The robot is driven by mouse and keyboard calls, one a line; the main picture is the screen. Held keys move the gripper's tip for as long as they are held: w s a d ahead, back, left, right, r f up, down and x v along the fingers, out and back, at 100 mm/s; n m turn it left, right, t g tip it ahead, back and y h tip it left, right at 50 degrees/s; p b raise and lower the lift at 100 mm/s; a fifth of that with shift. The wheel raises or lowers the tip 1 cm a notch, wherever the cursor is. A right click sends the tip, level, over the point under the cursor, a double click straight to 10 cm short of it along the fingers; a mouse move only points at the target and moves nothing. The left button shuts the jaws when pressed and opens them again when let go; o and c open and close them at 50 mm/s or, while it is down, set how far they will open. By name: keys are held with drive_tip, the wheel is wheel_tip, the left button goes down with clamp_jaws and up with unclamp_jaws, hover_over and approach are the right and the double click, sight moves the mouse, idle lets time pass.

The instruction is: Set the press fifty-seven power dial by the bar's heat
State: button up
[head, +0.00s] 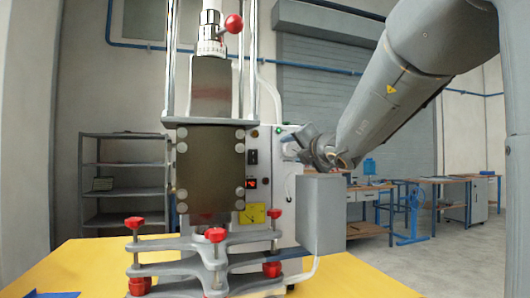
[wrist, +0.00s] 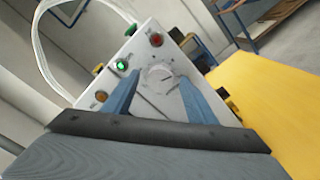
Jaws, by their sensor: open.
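My gripper (wrist: 159,84) is open and empty, its two blue fingers pointing at a light control panel in the wrist view. A round pale dial (wrist: 158,77) with a pointer mark shows between the fingertips; whether they touch it I cannot tell, and its setting is too small to read. In the head view, the press (head: 210,85) stands on a yellow table with a dark plate at its front. I cannot make out the bar's heat.
Around the dial are a lit green lamp (wrist: 121,65), a red button (wrist: 156,40) and an amber button (wrist: 101,96). Red knobs (head: 216,235) top the press base. Shelves (head: 122,165) stand behind left.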

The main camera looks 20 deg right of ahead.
drive_tip(key=shift+w, duration=0.2)
drive_tip(key=c, duration=1.1)
drive_tip(key=shift+o, duration=0.2)
drive_tip(key=shift+b, duration=0.3)
